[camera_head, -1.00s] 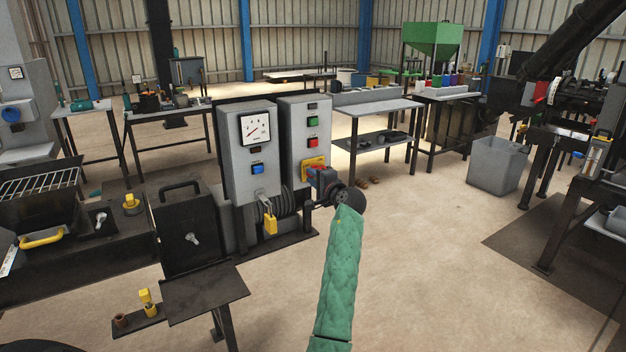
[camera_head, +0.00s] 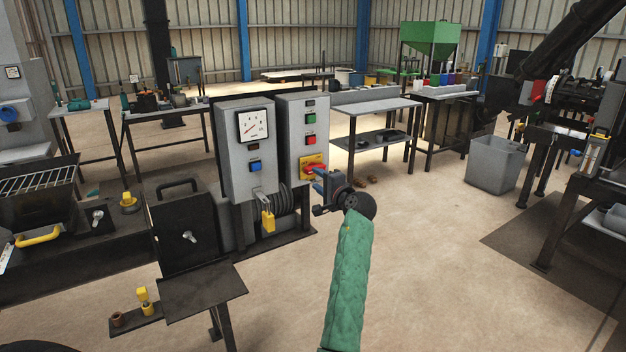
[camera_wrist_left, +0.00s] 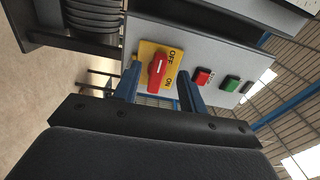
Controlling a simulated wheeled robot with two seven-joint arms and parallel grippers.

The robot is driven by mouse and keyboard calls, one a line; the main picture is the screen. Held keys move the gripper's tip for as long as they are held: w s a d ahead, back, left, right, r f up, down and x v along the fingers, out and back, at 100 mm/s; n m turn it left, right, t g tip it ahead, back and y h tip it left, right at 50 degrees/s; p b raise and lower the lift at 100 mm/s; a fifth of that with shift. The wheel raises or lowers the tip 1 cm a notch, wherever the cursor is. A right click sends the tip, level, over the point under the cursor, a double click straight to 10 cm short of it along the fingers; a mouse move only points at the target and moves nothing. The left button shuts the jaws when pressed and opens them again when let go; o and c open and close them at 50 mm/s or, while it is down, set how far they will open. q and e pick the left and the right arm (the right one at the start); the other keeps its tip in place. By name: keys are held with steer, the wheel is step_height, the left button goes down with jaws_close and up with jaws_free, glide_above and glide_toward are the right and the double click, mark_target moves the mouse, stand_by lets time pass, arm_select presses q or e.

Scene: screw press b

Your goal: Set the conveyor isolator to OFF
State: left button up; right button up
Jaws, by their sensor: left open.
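The conveyor isolator is a red rotary handle on a yellow plate (camera_head: 308,160), low on the right grey control box. In the left wrist view the red handle (camera_wrist_left: 157,73) stands on the yellow plate (camera_wrist_left: 147,51), beside the printed words OFF and ON. I cannot tell surely which word it is set to. My left gripper (camera_head: 319,181) is just in front of the isolator, low and to its right. It is open, with its blue fingers (camera_wrist_left: 160,74) on either side of the handle in the wrist view. No contact shows. My right gripper is not in view.
Red (camera_wrist_left: 202,77) and green (camera_wrist_left: 232,83) push buttons sit beside the isolator on the same panel.

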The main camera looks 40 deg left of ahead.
arm_select(q)
steer(key=v, duration=0.3)
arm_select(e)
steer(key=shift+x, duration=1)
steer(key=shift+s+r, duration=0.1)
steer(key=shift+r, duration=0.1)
